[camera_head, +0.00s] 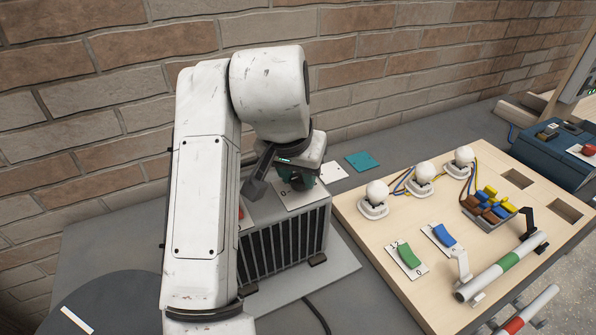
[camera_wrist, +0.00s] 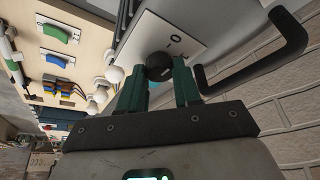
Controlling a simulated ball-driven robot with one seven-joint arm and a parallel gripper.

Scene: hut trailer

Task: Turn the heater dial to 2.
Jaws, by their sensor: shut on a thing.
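The heater (camera_head: 285,245) is a grey box with a black grille, standing on a grey slab by the brick wall. Its white dial plate (camera_head: 290,193) shows on top, with a 0 mark visible; the plate also shows in the wrist view (camera_wrist: 150,35). The round black dial (camera_wrist: 159,66) sits on this plate, between my green fingertips. My gripper (camera_head: 299,180) points down onto the heater top and is shut on the dial; it also shows in the wrist view (camera_wrist: 158,78). The head view hides the dial behind my gripper. I cannot read which number the dial points to.
A black bent handle (camera_wrist: 285,50) rises close beside my gripper. A red part (camera_head: 241,212) shows on the heater beside my arm. Right of the heater is a wooden board (camera_head: 365,235) with bulbs, a green switch (camera_head: 409,256) and a blue switch (camera_head: 444,235).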

